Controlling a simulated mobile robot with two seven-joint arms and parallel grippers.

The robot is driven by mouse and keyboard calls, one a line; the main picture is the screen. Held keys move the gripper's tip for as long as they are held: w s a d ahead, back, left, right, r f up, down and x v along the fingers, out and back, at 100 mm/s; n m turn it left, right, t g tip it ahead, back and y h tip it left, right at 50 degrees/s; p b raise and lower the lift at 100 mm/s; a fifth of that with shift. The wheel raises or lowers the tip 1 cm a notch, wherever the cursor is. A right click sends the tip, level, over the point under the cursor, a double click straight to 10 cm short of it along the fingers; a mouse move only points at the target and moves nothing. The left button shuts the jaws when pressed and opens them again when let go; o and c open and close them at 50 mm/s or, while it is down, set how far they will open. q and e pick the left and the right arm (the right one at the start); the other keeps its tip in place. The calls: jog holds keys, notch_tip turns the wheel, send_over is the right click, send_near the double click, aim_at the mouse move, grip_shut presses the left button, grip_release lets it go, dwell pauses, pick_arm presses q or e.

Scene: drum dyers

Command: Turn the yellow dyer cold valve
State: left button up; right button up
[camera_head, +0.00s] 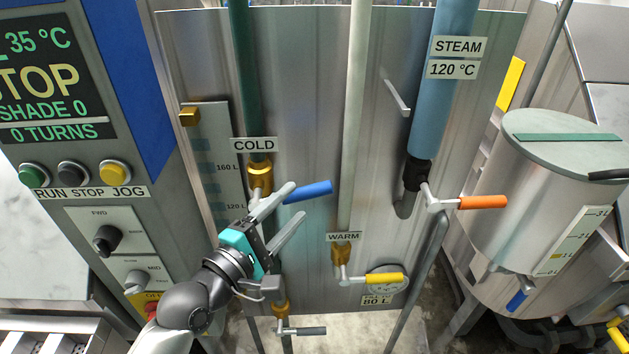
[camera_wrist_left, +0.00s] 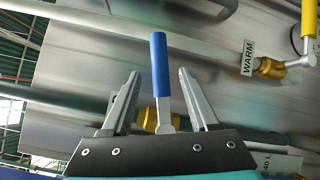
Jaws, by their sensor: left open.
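The cold valve has a gold body (camera_head: 260,177) under the COLD label (camera_head: 254,145) and a blue lever handle (camera_head: 308,191) that points right and slightly up. My left gripper (camera_head: 297,203) is open at the valve, with its upper finger overlapping the lever's inner end in the head view. In the left wrist view, the blue handle (camera_wrist_left: 160,65) shows in the gap between the two open fingers of my left gripper (camera_wrist_left: 158,75). Clear space shows on both sides of the handle there. The lever's metal root is partly hidden by the gripper in the head view. My right gripper is not in view.
The warm valve with a yellow handle (camera_head: 376,279) is below right, and the steam valve with an orange handle (camera_head: 482,202) farther right. A control panel (camera_head: 85,200) with buttons stands left. A grey-handled valve (camera_head: 305,331) is below. The steel tank wall (camera_head: 300,100) lies behind.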

pick_arm(q)
jog(key=x, duration=0.8)
grip_shut()
dwell(0.4)
dwell(1.0)
